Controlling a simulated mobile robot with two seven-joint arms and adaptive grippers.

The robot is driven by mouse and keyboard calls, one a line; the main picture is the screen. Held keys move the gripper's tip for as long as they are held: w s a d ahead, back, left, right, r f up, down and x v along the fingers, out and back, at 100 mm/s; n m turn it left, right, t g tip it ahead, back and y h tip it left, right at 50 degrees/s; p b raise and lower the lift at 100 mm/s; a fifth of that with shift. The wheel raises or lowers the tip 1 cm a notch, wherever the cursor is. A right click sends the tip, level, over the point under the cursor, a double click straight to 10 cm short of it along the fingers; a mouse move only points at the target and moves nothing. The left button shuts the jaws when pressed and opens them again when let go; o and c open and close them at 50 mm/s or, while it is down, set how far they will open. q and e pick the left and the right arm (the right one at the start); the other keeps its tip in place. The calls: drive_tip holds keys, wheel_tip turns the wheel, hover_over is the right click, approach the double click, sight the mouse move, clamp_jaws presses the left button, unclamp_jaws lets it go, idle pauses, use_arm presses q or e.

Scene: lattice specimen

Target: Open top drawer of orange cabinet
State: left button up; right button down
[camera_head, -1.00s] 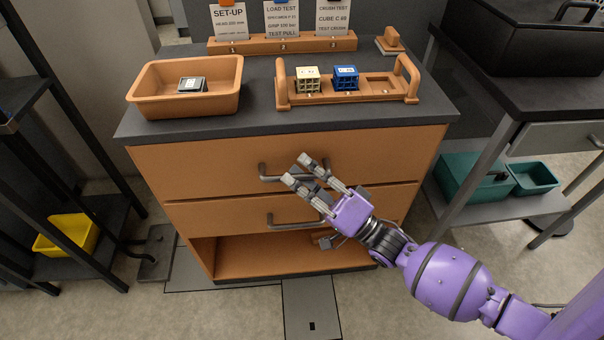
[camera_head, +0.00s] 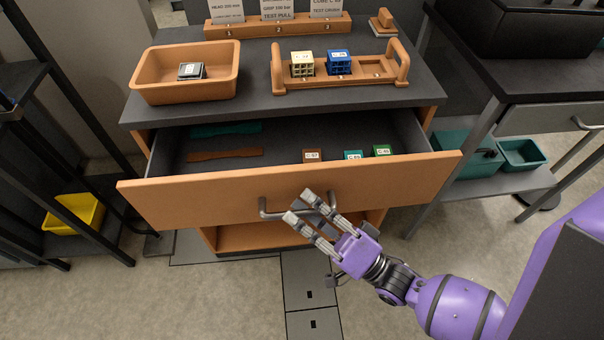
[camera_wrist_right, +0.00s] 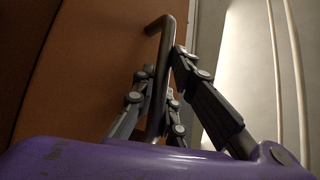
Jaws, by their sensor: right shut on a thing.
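The orange cabinet's top drawer (camera_head: 220,202) stands pulled well out in the head view. Its dark grey handle (camera_head: 272,209) is on the front panel. My right gripper (camera_head: 298,205) is shut on this handle, and the wrist view shows the handle bar (camera_wrist_right: 162,80) between the fingers (camera_wrist_right: 160,88). Inside the drawer lie a teal flat specimen (camera_head: 226,130), a brown flat specimen (camera_head: 225,155) and several small labelled cubes, one brown (camera_head: 313,156) and one green (camera_head: 382,151). My left gripper is not in view.
On the cabinet's dark top (camera_head: 255,104) stand an orange tray (camera_head: 150,96) and a carrier (camera_head: 347,82) holding a cream cube and a blue cube. A dark rack is at left with a yellow bin (camera_head: 75,217). A bench (camera_head: 535,92) is at right. Floor in front is open.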

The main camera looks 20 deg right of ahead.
drive_tip(key=s+a+p, duration=0.1)
drive_tip(key=s+a, duration=0.2)
drive_tip(key=s, duration=0.8)
drive_tip(key=shift+s, duration=0.2)
drive_tip(key=shift+a, duration=0.1)
drive_tip(key=c, duration=2)
unclamp_jaws()
drive_tip(key=shift+c, duration=0.2)
drive_tip(key=v, duration=1.2)
